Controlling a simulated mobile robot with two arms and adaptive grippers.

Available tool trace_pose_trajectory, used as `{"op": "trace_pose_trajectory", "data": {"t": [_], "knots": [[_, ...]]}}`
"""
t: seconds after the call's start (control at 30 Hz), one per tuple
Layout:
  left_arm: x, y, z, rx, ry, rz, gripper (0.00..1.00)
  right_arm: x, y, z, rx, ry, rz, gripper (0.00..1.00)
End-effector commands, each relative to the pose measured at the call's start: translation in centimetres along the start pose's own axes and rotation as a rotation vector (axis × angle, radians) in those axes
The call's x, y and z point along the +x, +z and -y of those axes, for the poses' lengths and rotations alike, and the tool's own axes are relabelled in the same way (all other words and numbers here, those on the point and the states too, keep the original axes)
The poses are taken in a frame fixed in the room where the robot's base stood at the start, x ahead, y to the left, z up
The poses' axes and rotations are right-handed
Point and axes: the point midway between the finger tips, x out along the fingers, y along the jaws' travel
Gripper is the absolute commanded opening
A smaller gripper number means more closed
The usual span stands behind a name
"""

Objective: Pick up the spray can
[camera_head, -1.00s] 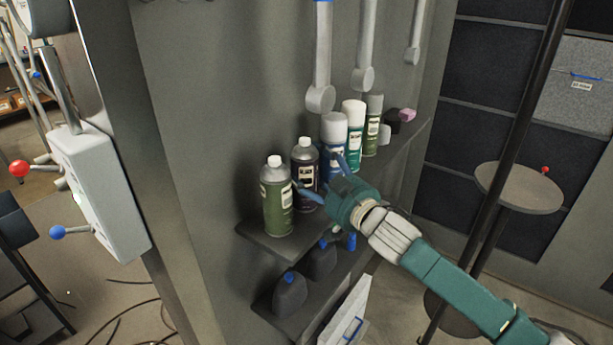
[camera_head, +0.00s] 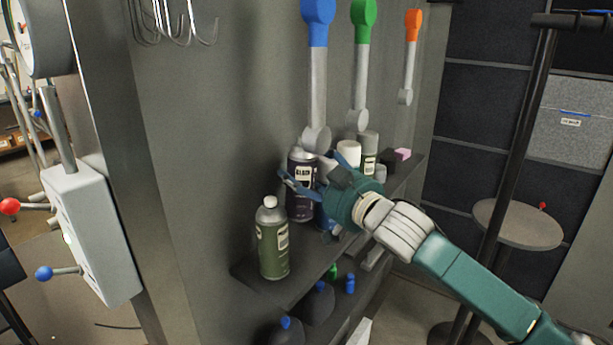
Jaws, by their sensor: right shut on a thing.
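My right gripper (camera_head: 304,184) reaches in from the right and is shut on a dark purple can (camera_head: 301,206) with a pale label. The can is roughly upright, and its base appears raised above the shelf. The gripper hides part of its right side. A green can (camera_head: 272,248) with a white cap stands upright on the shelf's near end, left of and below the held can. White-capped cans (camera_head: 349,150) stand behind the gripper, partly hidden by it. A grey-capped green can (camera_head: 368,153) stands farther back. My left gripper is out of view.
The dark shelf (camera_head: 252,277) runs along a grey wall panel. Levers with blue, green (camera_head: 363,20) and orange handles hang above it. Dark blue-capped bottles (camera_head: 318,303) stand on a lower shelf. A black pole and a round table (camera_head: 520,228) are at the right.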

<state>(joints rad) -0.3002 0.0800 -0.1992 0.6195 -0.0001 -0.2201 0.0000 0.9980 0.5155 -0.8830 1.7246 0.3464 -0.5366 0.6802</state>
Motion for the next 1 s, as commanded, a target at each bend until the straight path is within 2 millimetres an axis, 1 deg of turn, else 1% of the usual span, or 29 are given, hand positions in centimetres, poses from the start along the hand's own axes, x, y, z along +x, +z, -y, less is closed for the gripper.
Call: {"op": "trace_pose_trajectory", "data": {"t": [0.03, 0.07, 0.1, 0.53, 0.63, 0.77, 1.0], "knots": [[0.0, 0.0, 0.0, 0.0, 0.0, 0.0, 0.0, 0.0, -0.3, 0.0, -0.001, -0.001, -0.005, 0.71], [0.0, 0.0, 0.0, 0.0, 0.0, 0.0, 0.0, 0.0, -0.3, 0.0, -0.001, -0.001, -0.005, 0.77], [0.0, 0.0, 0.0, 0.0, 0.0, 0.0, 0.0, 0.0, -0.3, 0.0, -0.001, -0.001, -0.005, 0.8], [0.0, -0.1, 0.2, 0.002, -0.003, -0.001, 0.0, 0.0, -0.1, 0.0, 0.0, -0.001, -0.002, 0.8], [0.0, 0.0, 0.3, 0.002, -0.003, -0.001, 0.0, -0.5, 0.0, 0.0, 0.001, 0.0, -0.002, 0.8], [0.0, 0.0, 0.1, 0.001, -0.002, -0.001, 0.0, -2.4, 0.0, -0.1, 0.001, 0.0, -0.002, 0.8], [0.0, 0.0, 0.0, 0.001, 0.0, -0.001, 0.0, -7.6, 0.1, -0.1, 0.0, 0.0, 0.0, 0.8]]}}
